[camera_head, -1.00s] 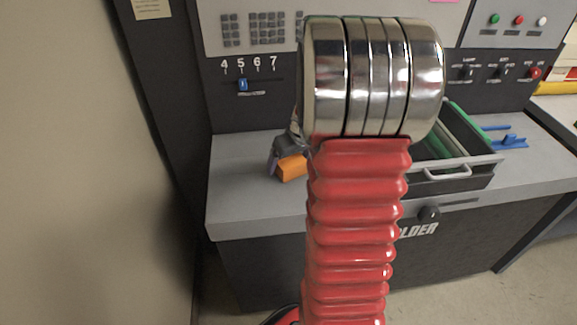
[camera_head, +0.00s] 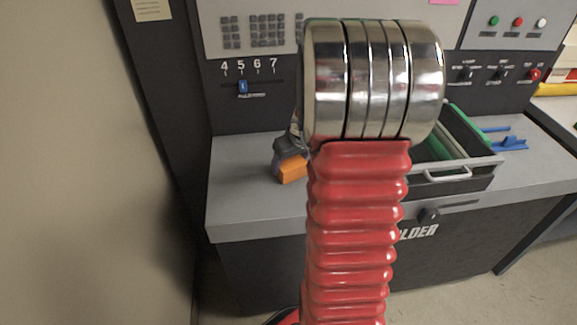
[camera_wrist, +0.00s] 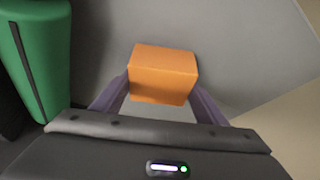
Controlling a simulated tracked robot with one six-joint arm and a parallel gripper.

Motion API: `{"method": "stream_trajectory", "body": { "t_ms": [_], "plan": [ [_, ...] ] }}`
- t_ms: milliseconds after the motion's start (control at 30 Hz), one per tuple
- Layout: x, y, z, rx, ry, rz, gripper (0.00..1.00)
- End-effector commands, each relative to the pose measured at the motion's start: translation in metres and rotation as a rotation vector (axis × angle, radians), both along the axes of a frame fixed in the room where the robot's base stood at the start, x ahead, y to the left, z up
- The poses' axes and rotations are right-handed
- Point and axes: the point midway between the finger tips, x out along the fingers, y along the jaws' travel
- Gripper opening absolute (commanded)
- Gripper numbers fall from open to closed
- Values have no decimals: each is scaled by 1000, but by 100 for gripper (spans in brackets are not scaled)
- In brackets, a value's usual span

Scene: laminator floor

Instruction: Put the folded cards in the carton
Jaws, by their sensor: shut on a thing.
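My gripper (camera_wrist: 155,95) has its two purple-grey fingers at either side of an orange block (camera_wrist: 162,75) and is shut on it. In the head view the block (camera_head: 291,169) shows at the left of my red arm, over the left part of the grey worktop. I cannot tell whether it touches the worktop. No print or fold shows on it, so I cannot tell whether it is the cards or the carton. Much of my gripper is hidden behind my arm in the head view.
A dark open tray (camera_head: 470,180) with a handle and green rollers stands right of my arm; a green roller (camera_wrist: 45,55) shows at left in the wrist view. Blue guides (camera_head: 509,144) lie beyond it. The worktop (camera_head: 240,190) left of the block is clear. A control panel rises behind.

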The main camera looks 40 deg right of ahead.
Motion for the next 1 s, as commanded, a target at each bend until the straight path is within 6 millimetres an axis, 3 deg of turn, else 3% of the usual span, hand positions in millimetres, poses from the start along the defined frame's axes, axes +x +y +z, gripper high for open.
{"method": "stream_trajectory", "body": {
  "t_ms": [267,700,1000],
  "plan": [
    [1,-1,19,-2,-5,0,32],
    [1,-1,90,-3,-2,0,32],
    [0,0,101,0,-1,0,32]
  ]
}}
